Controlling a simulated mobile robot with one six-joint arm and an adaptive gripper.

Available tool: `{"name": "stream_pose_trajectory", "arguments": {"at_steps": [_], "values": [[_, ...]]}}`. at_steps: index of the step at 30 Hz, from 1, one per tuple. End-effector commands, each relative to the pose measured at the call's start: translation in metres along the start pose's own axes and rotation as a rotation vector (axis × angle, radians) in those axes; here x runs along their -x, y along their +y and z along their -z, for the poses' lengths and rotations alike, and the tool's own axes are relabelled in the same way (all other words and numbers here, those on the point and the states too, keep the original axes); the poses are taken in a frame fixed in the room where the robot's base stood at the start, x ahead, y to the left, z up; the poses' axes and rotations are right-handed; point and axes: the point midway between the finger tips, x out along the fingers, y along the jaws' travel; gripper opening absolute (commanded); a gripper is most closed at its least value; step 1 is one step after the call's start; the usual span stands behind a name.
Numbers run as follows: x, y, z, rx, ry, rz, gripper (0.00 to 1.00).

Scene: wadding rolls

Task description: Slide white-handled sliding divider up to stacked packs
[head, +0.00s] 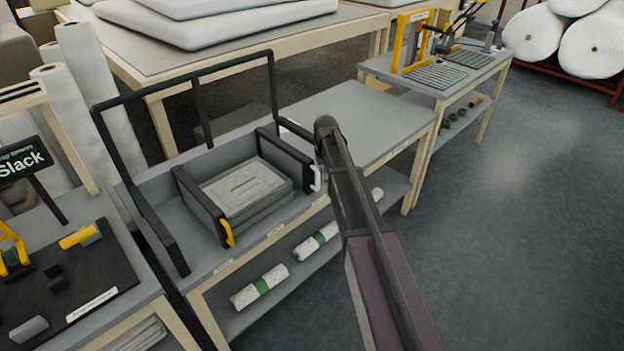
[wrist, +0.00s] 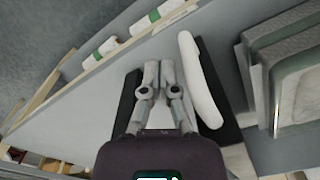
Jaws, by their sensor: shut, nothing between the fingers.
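The sliding divider (head: 283,160) is a dark upright panel with a white handle (head: 316,180) at its front end. It stands on the bench just right of the stacked packs (head: 245,193), a low pile of flat grey-white packs. In the wrist view, the white handle (wrist: 200,82) lies right beside my gripper (wrist: 158,72), whose fingers are shut and empty. The packs (wrist: 290,85) are further right there, with a strip of grey surface between. I cannot tell whether my fingers touch the handle. My arm hides the fingers in the head view.
A second dark divider (head: 203,205) with a yellow handle (head: 228,233) stands left of the packs. A black frame (head: 190,80) rises around the station. Wrapped rolls (head: 260,287) lie on the shelf below. The bench top (head: 365,120) to the right is clear.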

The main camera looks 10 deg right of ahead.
Motion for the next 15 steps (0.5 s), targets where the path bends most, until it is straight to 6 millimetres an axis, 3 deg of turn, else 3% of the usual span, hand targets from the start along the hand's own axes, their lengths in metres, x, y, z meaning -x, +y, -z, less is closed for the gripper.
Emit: {"name": "stream_pose_trajectory", "arguments": {"at_steps": [15], "values": [[0.0000,-0.0080,-0.0050,0.000,0.000,0.000,0.00]]}}
